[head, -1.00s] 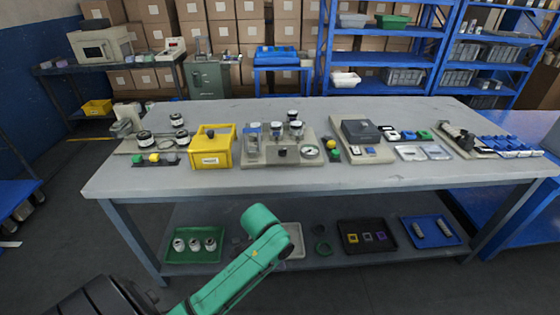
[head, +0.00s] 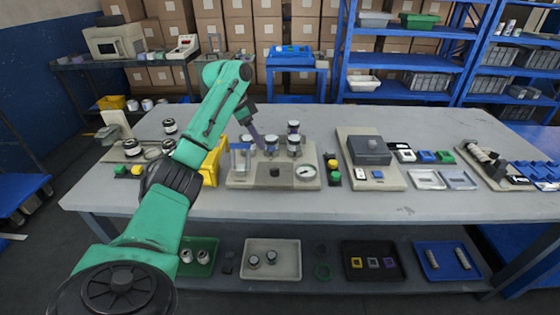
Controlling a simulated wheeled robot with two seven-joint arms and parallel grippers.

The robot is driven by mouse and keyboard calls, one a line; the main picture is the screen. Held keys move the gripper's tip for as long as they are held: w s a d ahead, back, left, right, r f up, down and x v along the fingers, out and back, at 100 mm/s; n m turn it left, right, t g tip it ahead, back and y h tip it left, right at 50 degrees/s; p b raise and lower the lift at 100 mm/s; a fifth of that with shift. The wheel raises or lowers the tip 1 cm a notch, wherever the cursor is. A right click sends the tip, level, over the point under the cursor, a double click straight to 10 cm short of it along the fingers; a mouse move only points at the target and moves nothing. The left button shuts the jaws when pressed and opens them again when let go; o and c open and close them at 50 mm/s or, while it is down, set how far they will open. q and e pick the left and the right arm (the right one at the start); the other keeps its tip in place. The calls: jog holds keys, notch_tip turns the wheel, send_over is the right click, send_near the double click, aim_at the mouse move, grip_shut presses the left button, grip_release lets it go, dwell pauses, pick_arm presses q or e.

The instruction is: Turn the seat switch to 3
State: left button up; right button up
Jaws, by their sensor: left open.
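A beige fixture (head: 242,181) stands on the table near its middle. It carries several clear and metal cups with dark tops, a dark knob (head: 275,172) on its front that looks like the seat switch, and a round white gauge (head: 307,172). The knob's setting is too small to read. My left gripper (head: 257,139) is open above the back left part of the fixture, pointing down, apart from the knob. Its fingers look purple-grey and partly overlap the cups behind. My right gripper is not in view.
A yellow bin (head: 211,174) stands left of the fixture, partly hidden by my left arm. A beige base with a dark grey box (head: 369,150) is farther right. The front table strip (head: 300,204) is clear.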

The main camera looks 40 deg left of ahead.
aim_at(273, 169)
pick_arm(q)
jog(key=f, duration=0.1)
jog(key=d+f, duration=0.1)
jog(key=f, duration=0.3)
jog(key=shift+d+f+p, duration=0.25)
jog(key=shift+p, duration=0.05)
jog(key=x, duration=0.2)
jog(key=shift+w+f, duration=0.3)
jog(key=shift+w, duration=0.15)
jog(key=x, duration=0.3)
jog(key=shift+w+f, duration=0.15)
jog(key=shift+w, duration=0.1)
jog(key=shift+f, duration=0.2)
grip_shut()
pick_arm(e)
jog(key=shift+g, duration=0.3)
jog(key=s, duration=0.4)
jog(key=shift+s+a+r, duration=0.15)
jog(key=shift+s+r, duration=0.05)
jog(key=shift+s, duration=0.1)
